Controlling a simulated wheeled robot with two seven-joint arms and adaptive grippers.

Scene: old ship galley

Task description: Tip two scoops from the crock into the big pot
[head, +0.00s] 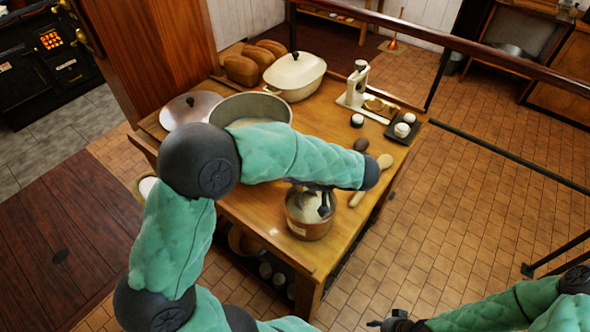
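The crock (303,230) is a brownish pot with a pale label, standing at the near end of the wooden table. Pale white stuff (305,204) shows inside it. My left gripper (323,207) points down at the crock's mouth, partly inside the rim. It is small and dark here, and I cannot tell whether it grips a scoop. The big pot (284,109) is a wide metal pot farther back, open, with pale contents; my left forearm hides its near side. My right gripper (388,323) is low at the bottom edge, away from the table, its fingers unclear.
A metal lid (190,106) lies left of the big pot. Behind are a cream lidded casserole (295,76) and loaves (241,69). A white scale-like device (356,88), a tray with small jars (403,130) and a wooden utensil (372,179) lie along the right side.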

